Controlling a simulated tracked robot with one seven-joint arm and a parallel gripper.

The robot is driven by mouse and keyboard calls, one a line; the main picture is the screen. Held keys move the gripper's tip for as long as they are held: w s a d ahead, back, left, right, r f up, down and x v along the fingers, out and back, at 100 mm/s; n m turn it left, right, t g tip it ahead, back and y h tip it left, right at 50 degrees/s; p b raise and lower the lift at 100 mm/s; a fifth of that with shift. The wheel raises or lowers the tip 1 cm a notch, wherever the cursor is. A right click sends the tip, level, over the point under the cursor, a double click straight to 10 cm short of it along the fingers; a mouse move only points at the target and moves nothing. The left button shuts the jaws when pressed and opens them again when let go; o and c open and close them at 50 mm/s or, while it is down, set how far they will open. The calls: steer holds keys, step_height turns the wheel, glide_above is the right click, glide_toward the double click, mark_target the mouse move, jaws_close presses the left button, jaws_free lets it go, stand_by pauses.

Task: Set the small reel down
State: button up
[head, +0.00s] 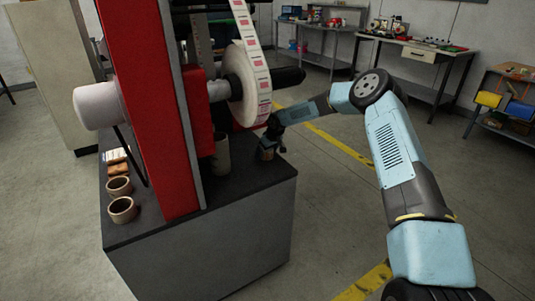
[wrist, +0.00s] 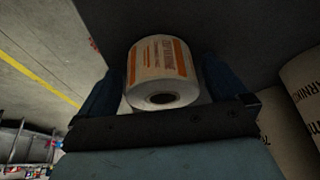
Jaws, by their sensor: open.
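The small reel (wrist: 160,58) is a white roll with orange print and a dark core hole. In the wrist view it sits between my two fingers, against the dark top of the machine's base. In the head view the small reel (head: 267,154) shows only in part, near the right edge of the dark base top (head: 240,178). My gripper (head: 273,143) is open around the reel. Whether either finger touches it, I cannot tell. The reel's underside is hidden.
The red rewinder column (head: 160,110) and the large label roll (head: 246,85) stand left of my gripper. A brown roll (head: 221,155) stands close by; large printed rolls (wrist: 303,85) fill the wrist view's right. Two cardboard cores (head: 122,209) lie at the left.

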steer(key=c, duration=1.2)
steer(key=shift+r, duration=0.15)
